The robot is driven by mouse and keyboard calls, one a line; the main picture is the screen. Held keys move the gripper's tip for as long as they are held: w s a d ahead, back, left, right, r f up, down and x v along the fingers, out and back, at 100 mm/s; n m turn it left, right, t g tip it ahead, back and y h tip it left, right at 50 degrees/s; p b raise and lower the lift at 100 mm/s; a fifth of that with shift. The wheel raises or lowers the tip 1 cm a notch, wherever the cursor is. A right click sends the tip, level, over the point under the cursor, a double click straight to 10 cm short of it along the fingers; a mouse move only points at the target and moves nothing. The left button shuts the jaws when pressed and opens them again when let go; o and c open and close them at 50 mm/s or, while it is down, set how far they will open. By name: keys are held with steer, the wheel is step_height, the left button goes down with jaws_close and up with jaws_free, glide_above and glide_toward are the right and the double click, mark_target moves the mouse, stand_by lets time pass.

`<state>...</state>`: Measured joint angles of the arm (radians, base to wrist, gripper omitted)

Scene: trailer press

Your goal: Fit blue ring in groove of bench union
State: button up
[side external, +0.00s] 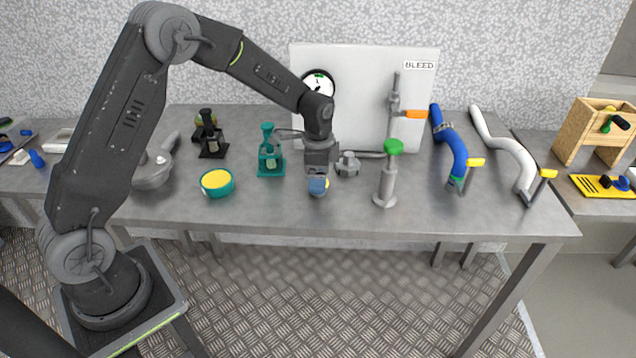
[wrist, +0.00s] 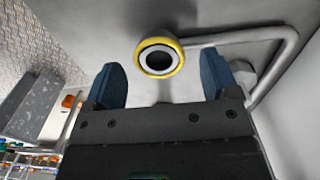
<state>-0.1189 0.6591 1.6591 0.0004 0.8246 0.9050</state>
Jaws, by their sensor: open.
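My gripper (side external: 318,186) is over the front middle of the bench in the side view, pointing down. In the wrist view, its two blue fingers (wrist: 161,72) stand wide apart and hold nothing. A round fitting with a yellow rim (wrist: 174,44) and a dark bore shows between and beyond the fingertips; it may be the bench union. I cannot make out a separate blue ring or the groove.
A grey hex fitting (side external: 347,163) with a pipe is just right of my gripper. A green-topped post (side external: 388,178) stands further right. A teal fixture (side external: 270,157) and a teal tub with yellow top (side external: 217,182) are left. The board (side external: 357,100) stands behind.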

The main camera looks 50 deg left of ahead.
step_height(320, 180, up, 13)
steer(key=s+d+r+n+t, duration=0.35)
steer(key=s+r, duration=0.55)
steer(key=s, duration=0.3)
steer(key=s+d+f+n+t, duration=0.1)
steer(key=s+n, duration=0.4)
steer(key=s, duration=1)
steer(key=shift+d+f+t, duration=0.25)
steer(key=shift+d+t, duration=0.3)
steer(key=shift+d, duration=0.05)
